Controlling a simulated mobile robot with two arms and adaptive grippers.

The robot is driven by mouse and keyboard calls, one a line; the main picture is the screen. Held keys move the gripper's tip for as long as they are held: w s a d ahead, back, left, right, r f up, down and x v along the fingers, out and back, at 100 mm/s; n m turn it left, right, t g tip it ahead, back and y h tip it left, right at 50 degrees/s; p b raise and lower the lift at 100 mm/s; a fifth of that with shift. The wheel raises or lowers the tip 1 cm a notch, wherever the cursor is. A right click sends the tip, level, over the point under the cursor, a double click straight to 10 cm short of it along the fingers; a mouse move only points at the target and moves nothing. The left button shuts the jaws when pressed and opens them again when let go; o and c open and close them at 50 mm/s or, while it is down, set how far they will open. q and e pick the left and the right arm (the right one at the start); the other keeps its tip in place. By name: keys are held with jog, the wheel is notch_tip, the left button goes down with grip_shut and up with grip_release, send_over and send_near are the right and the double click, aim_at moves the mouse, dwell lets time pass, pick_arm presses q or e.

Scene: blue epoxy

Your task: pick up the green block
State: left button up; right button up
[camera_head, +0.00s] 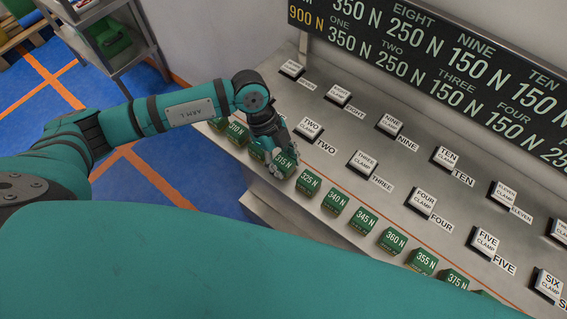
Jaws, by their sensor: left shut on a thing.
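A row of green blocks with white force labels runs along the front edge of the grey metal bench. My left gripper (279,150) points down at this row from the left and is shut on the green block marked 315 N (285,164). The fingers partly cover that block, and I cannot tell whether it is clear of the bench. The 325 N block (309,183) and 340 N block (335,202) sit just to its right. Another green block (257,151) and one further left (237,133) are beside the gripper. My right gripper is not in view.
White clamp blocks such as THREE (363,162) and TWO (309,129) stand on the bench (330,160) behind the green row. A dark sign board (430,60) rises at the back. A grey shelf (110,40) stands at upper left on the blue floor.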

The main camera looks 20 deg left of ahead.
pick_arm(q)
jog(key=c, duration=0.4)
jog(key=shift+c, duration=0.2)
